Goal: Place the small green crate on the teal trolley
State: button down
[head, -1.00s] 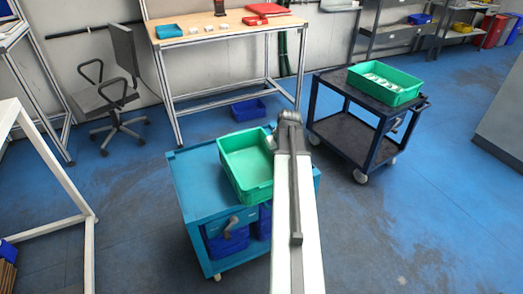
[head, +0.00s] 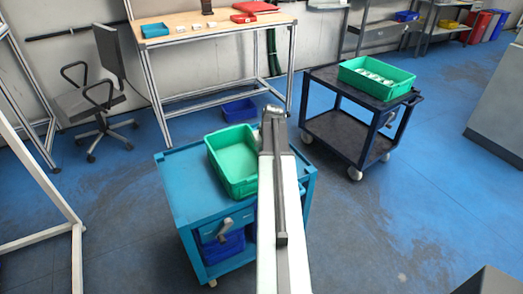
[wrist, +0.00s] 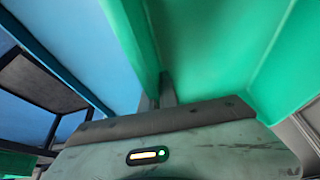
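The small green crate (head: 236,161) looks empty in the head view. It is over the top of the teal trolley (head: 184,190), towards the back; whether it rests on the top or hangs just above cannot be told. My gripper (head: 272,112) is at the crate's far right edge, its fingers mostly hidden. In the wrist view the fingers (wrist: 160,92) straddle the green crate wall (wrist: 135,35) and appear shut on it. The trolley top's right part is hidden behind my arm.
A dark trolley (head: 325,78) on the right carries another green crate (head: 376,79) with white items. A workbench (head: 205,32) stands behind, with a blue bin (head: 239,110) on the floor. An office chair (head: 95,90) and a white frame (head: 45,180) stand left.

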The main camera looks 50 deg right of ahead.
jog(key=c, duration=2.1)
grip_release()
jog(key=shift+f, duration=0.2)
jog(key=o, duration=0.5)
jog(key=shift+c, duration=0.2)
jog(key=shift+r, duration=0.15)
jog(key=shift+r+p, duration=0.25)
jog(key=shift+p, duration=0.05)
jog(key=p+v, duration=1.1)
jog(key=v, duration=0.1)
jog(key=shift+s+f, duration=0.1)
jog(key=shift+f, duration=0.15)
